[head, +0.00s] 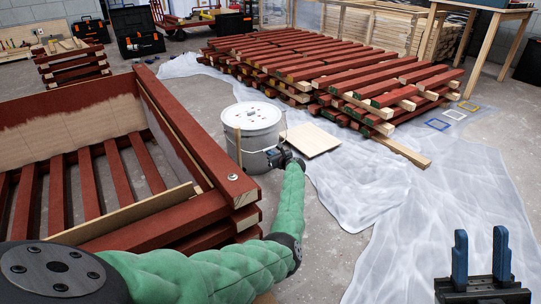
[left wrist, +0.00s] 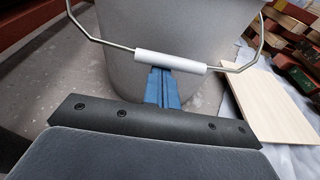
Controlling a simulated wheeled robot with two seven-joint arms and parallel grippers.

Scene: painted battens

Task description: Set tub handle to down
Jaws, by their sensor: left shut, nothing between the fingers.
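The tub (head: 251,118) is a grey-white bucket with a lid, upright on the floor beside the red timber frame. Its wall also fills the top of the left wrist view (left wrist: 165,25). The tub handle (left wrist: 170,63) is a wire bail with a white grip. It hangs across the tub's wall, with its grip below the wire's side bends. My left gripper (head: 279,157) is at the tub's right side. Its blue fingers (left wrist: 163,88) are shut and empty, with their tips at the white grip; I cannot tell whether they touch it. My right gripper (head: 481,257) is open and empty, away from the tub.
The red batten frame (head: 190,215) stands close to the tub's left. A pale board (head: 311,140) lies to its right. Stacked red battens (head: 335,75) lie behind, on plastic sheeting (head: 400,205). The sheeting's front part is clear.

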